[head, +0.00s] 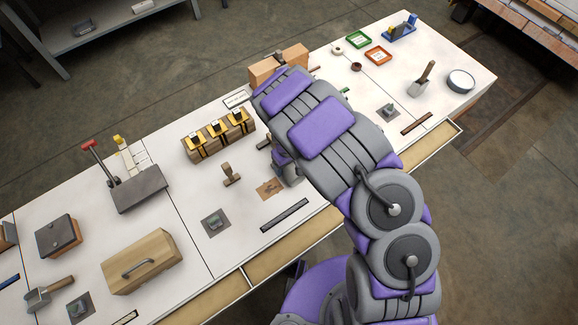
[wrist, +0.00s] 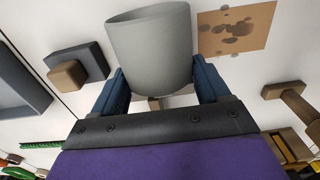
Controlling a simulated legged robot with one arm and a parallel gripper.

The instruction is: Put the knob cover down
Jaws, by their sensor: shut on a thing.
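The knob cover (wrist: 150,48) is a plain grey cup-like cylinder, large in the wrist view. My gripper (wrist: 161,76) is shut on it, with a blue finger on each side. A small brown piece shows just below the cover, partly hidden by it and my gripper. In the head view my gripper (head: 287,163) is over the middle of the white table, mostly hidden by my arm. A grey part shows at its lower end, close to the tabletop. I cannot tell whether the cover touches the table.
A stained brown sheet (head: 270,188) lies beside my gripper. A wooden stamp-like piece (head: 230,174) and a wooden block with yellow clamps (head: 219,135) stand to the left. A dark bar (head: 284,215) lies near the front edge. A brown block (wrist: 68,74) on a dark plate shows in the wrist view.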

